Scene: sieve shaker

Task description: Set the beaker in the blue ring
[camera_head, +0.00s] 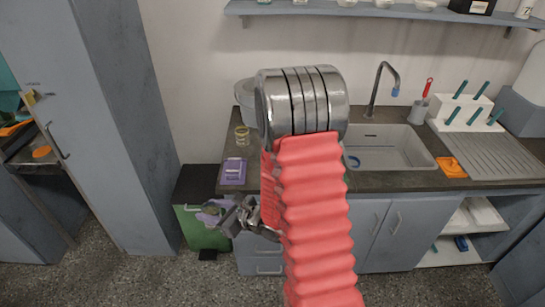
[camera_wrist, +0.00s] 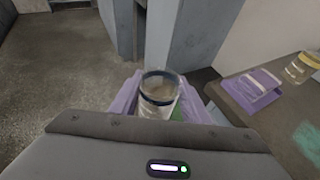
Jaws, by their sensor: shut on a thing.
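A clear beaker (camera_wrist: 158,94) with a dark blue band near its rim sits upright between the purple fingers of my gripper (camera_wrist: 160,98) in the wrist view. My gripper is shut on it. In the head view my gripper (camera_head: 215,213) is left of the counter's front edge, over the floor and a green bin; the beaker (camera_head: 210,207) shows small and partly hidden there. A blue ring (camera_head: 352,161) lies in the left part of the grey sink (camera_head: 388,149), well to the right of my gripper; my arm stands between them. The ring is not seen in the wrist view.
On the counter (camera_head: 215,151), a purple box (camera_head: 233,172) and a yellow-banded glass vessel (camera_head: 241,135) stand at the left end. A curved tap (camera_head: 378,85) rises behind the sink. An orange piece (camera_head: 451,167) lies to its right, near a pegged drying rack (camera_head: 463,112).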

